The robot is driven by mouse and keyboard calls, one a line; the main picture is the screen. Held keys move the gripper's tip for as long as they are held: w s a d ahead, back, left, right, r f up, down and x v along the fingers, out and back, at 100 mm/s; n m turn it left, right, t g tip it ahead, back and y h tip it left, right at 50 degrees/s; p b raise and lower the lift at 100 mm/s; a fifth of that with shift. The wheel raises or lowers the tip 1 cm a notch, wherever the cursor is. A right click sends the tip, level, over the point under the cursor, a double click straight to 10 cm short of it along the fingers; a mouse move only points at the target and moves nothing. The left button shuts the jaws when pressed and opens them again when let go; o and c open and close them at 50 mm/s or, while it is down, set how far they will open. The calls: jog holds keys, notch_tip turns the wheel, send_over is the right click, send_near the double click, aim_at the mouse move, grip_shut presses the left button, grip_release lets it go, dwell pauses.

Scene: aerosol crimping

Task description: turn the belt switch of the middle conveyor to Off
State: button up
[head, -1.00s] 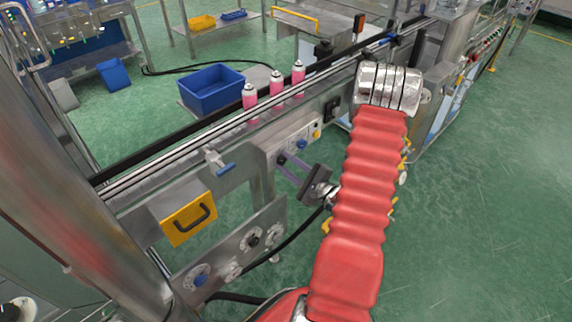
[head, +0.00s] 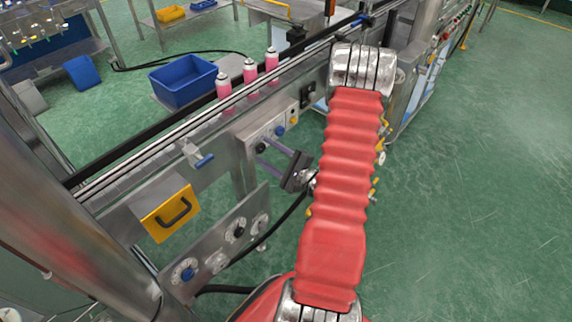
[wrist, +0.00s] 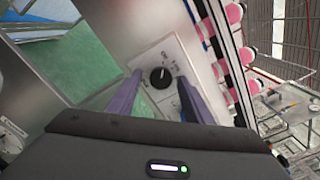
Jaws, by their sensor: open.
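The control panel (head: 250,141) is a pale plate on the side of the conveyor carrying pink cans. Its black rotary switch (wrist: 160,77) shows clearly in the wrist view, with a light pointer mark toward the top of the picture. The small labels around it are too blurred to read surely. My gripper (head: 268,155) reaches the panel from the right in the head view. In the wrist view, its two purple-grey fingers are open, one on each side of the black switch, with gaps visible. I cannot tell how near the tips are to the plate.
A blue knob (head: 280,131) and a yellow part (head: 293,118) sit beside the switch. Several pink cans (head: 224,85) stand on the conveyor. Green floor (head: 460,190) is open at right.

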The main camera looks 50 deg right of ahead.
jog(key=s, duration=1.3)
jog(key=shift+d, duration=0.15)
dwell(0.5)
